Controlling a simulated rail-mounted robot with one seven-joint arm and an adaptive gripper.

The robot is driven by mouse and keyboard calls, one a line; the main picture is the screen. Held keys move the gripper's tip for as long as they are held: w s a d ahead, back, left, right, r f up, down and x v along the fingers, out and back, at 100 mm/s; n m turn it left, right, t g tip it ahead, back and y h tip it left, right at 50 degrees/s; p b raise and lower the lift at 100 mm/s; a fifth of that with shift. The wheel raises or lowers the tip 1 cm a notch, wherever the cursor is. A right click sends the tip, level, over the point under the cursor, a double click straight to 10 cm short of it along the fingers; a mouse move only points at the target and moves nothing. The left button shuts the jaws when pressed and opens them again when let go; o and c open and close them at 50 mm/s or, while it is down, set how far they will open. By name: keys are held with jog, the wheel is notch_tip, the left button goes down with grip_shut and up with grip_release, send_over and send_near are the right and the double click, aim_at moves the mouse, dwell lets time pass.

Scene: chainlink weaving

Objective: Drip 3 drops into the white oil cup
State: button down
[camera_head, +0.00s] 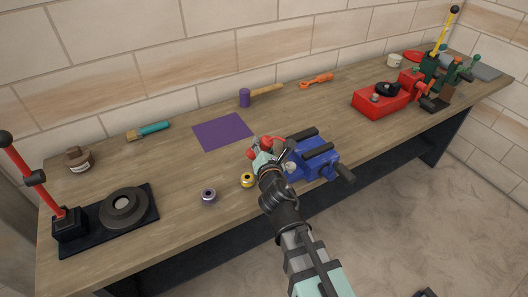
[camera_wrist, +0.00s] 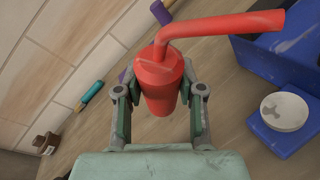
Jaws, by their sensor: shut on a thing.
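My gripper (camera_head: 265,160) is shut on a red oil can with a long bent spout (camera_wrist: 160,82), its fingers on both sides of the can's body in the wrist view. The can (camera_head: 277,146) is partly hidden by my gripper in the head view. The spout points right, toward the blue vise (camera_wrist: 262,55). A round white cup (camera_wrist: 285,111) sits on a blue block of the vise, lower right of the spout tip. It also shows small beside my gripper in the head view (camera_head: 291,167). No drop is visible.
A yellow cup (camera_head: 247,180) and a grey-purple cup (camera_head: 208,195) stand left of my gripper. A purple mat (camera_head: 222,131) lies behind. A black press with a red lever (camera_head: 68,225) is at left, a red machine (camera_head: 385,97) at right. The bench between is mostly clear.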

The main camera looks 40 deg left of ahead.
jog(key=shift+s+a+f+m+t+y+b, duration=0.1)
jog(key=shift+f+m+t+y+b, duration=0.3)
jog(key=shift+b, duration=2.3)
jog(key=shift+a+f+m+y+b, duration=0.15)
jog(key=shift+f+m+b, duration=0.55)
jog(key=shift+b, duration=2)
jog(key=shift+r+p, duration=0.4)
jog(key=shift+r, duration=0.05)
jog(key=shift+f, duration=0.25)
jog(key=shift+d+r+m+t+y+b, duration=0.15)
jog(key=shift+r+m+y+b, duration=0.3)
jog(key=shift+b, duration=1.15)
jog(key=shift+a+r+m+t+y+b, duration=0.15)
jog(key=shift+r+m+b, duration=0.45)
jog(key=shift+b, duration=1)
